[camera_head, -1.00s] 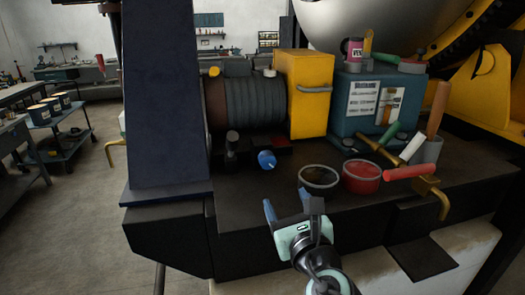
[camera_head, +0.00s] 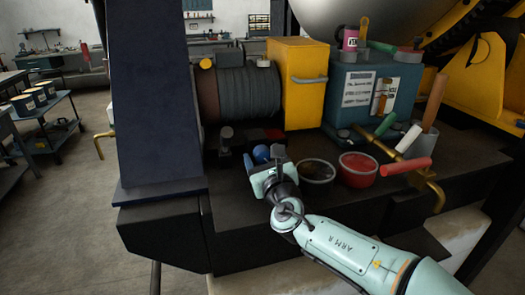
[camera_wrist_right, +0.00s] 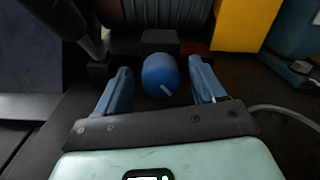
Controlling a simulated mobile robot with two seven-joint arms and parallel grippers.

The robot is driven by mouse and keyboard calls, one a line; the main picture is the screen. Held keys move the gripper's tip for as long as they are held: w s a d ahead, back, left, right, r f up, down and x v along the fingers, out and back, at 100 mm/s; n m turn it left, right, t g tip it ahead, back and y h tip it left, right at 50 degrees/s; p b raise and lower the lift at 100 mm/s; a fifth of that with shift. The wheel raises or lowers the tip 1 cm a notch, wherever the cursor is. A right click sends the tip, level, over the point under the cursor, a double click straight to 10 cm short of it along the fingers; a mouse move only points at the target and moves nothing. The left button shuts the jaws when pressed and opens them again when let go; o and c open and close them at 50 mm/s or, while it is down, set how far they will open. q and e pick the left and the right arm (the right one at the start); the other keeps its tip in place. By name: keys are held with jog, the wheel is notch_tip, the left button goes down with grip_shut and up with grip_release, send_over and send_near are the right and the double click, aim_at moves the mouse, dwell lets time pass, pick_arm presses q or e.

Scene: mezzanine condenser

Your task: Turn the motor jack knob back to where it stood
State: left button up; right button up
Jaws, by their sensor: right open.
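The motor jack knob (camera_head: 261,153) is a round blue knob with a white mark, in front of the ribbed motor. In the right wrist view the knob (camera_wrist_right: 160,75) sits between the two blue fingers, and its white mark points down and to the right. My right gripper (camera_head: 263,160) is open, with a finger on each side of the knob (camera_wrist_right: 160,90). A gap shows on each side, so the fingers look apart from it. In the head view the gripper partly hides the knob. My left gripper is not in view.
Right of my gripper stand a dark round tin (camera_head: 316,171) and a red one (camera_head: 358,168). A red-handled tool (camera_head: 405,166) lies further right. The ribbed motor (camera_head: 245,95) and a yellow box (camera_head: 297,82) stand behind. A dark blue column (camera_head: 150,100) rises at the left.

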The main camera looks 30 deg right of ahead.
jog(key=shift+w+d, duration=0.25)
jog(key=shift+w, duration=0.45)
jog(key=c, duration=1)
jog(key=shift+f+m+b, duration=0.15)
jog(key=shift+m+b, duration=1.05)
jog(key=shift+b, duration=0.05)
jog(key=shift+c, duration=0.2)
jog(key=shift+m+b, duration=1)
jog(key=shift+m, duration=0.2)
jog(key=shift+m+b, duration=1.1)
jog(key=shift+m, duration=0.5)
